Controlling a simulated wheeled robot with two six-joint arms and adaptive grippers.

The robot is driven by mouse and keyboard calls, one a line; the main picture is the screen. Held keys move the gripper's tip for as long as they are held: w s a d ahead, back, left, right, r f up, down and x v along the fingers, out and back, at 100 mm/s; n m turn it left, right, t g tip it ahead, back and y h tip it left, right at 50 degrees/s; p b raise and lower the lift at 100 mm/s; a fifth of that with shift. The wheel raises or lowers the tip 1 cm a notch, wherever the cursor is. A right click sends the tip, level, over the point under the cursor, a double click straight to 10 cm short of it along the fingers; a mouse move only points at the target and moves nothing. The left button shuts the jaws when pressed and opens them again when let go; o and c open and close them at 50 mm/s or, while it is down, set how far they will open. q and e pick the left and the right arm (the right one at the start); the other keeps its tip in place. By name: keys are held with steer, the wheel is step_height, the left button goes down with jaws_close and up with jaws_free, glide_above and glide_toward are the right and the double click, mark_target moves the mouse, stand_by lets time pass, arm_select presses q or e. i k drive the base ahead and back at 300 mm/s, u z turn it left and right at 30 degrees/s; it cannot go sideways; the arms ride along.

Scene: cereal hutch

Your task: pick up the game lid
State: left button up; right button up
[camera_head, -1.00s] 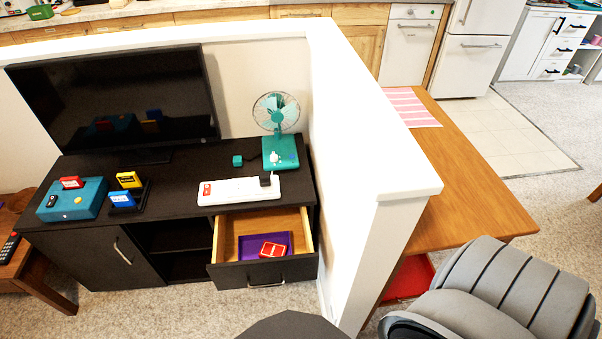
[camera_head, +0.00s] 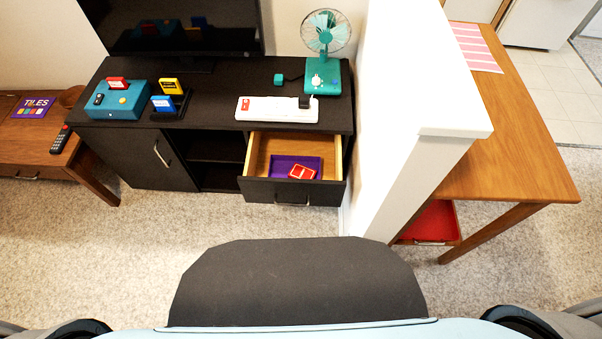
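A flat purple piece lettered "TILES" (camera_head: 34,107), which looks like the game lid, lies on the low wooden table at the far left. A shallow purple tray (camera_head: 283,164) of similar colour sits in the open drawer, with a red and white box (camera_head: 302,173) in it. Neither of my grippers shows in the head view.
A black remote (camera_head: 60,140) lies near the right edge of the low wooden table (camera_head: 20,136). The dark TV cabinet (camera_head: 218,96) has its drawer (camera_head: 252,160) pulled out. A white half wall (camera_head: 400,110) stands right of it. Carpet (camera_head: 150,235) before the cabinet is clear.

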mark_target(33, 107)
steer(key=u, duration=2.55)
steer(key=i, duration=5)
steer(key=z, duration=3.95)
